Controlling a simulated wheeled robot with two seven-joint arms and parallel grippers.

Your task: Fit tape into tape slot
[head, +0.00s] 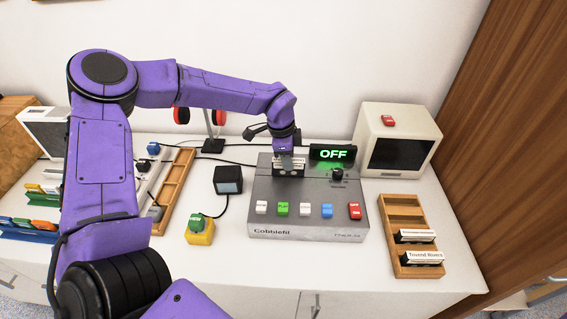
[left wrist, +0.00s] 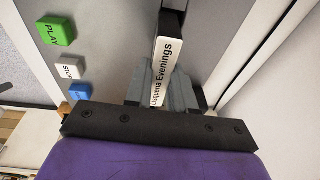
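The grey tape player (head: 262,190) stands on the white counter, with a row of coloured buttons along its front and a lit green OFF sign (head: 333,154) behind it. My left gripper (head: 288,163) reaches down over the back left of the player's top. In the left wrist view its grey fingers (left wrist: 163,92) are closed around a black tape with a white label (left wrist: 166,62) ending in "Evenings". The tape is at the dark slot area in the player's top; how deep it sits is hidden by the fingers. My right gripper is out of view.
A wooden rack (head: 407,217) with two labelled tapes (head: 424,255) stands right of the player. A cream monitor (head: 364,134) is behind it. A yellow box with a green button (head: 200,231) and a small black box (head: 228,180) stand left.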

